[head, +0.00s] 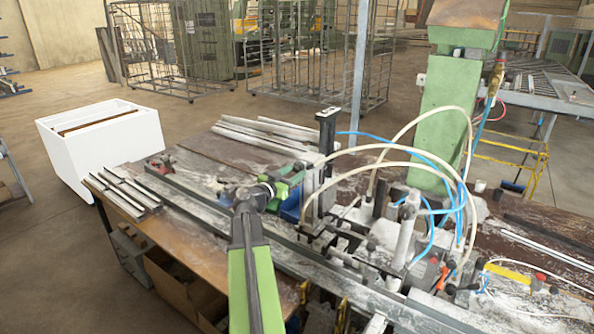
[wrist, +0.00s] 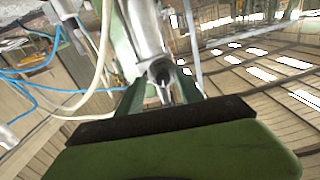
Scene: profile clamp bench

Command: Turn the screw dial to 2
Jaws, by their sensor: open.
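My gripper (head: 267,188) is in the middle of the head view, at the end of my green arm, over the near edge of the bench. It is small there, and its two fingers are hard to tell apart. It is open, and nothing shows held in it. A green clamp part (head: 288,187) with a blue part (head: 291,207) below it sits just right of my gripper. I cannot make out the screw dial or its numbers in either view. In the wrist view a grey metal cylinder with a dark round end (wrist: 160,73) shows in the middle.
A dark upright post (head: 326,135) stands right of my gripper. White hoses (head: 405,147) and blue hoses arch over the clamps to the right. Metal profiles (head: 125,190) lie at the bench's left end, near a white box (head: 85,170). A green column (head: 443,125) rises behind.

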